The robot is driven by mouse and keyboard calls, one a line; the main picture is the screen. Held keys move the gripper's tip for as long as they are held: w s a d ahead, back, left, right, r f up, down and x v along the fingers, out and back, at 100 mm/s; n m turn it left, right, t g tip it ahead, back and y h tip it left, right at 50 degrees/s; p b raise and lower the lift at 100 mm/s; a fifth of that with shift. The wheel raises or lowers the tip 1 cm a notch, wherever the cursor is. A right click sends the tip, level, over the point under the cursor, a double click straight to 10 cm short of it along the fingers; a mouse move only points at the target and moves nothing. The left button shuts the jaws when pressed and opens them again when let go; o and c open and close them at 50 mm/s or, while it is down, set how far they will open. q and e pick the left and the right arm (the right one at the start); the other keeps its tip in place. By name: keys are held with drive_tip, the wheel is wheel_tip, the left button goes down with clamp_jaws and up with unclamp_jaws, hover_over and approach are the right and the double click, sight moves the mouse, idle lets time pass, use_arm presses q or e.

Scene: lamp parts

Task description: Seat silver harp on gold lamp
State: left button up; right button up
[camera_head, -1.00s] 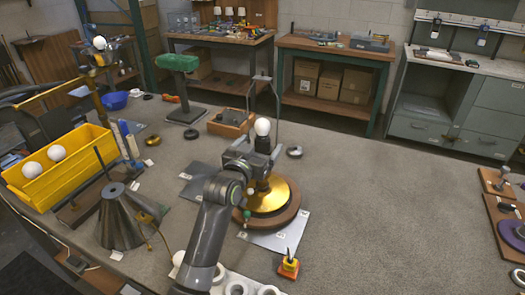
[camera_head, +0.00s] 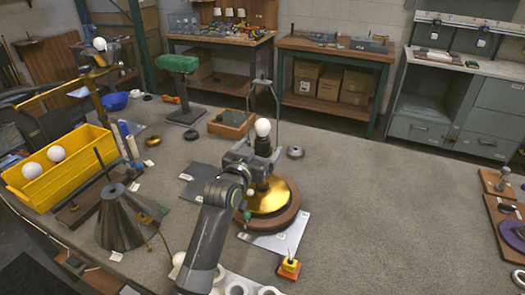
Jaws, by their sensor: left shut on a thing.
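The gold lamp has a shiny gold base (camera_head: 268,200) on a round brown wooden stand (camera_head: 288,215), with a black socket (camera_head: 263,147) and a white bulb (camera_head: 263,127) upright above it. The silver harp (camera_head: 279,105) is a thin wire loop standing upright around the bulb, its top well above it. My left gripper (camera_head: 258,166) is at the lamp's neck, below the bulb, shut on the harp's lower part. The gripper hides the harp's lower ends, so I cannot tell whether they touch the lamp. My right gripper is not in view.
A grey cone shade (camera_head: 122,220) stands at the left near a yellow bin (camera_head: 60,167) with white bulbs. An orange-yellow block (camera_head: 289,268) sits in front of the lamp. The table's right middle is clear.

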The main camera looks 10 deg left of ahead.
use_arm(q)
drive_tip(key=shift+f, duration=0.35)
idle(0.8)
drive_tip(key=o, duration=0.9)
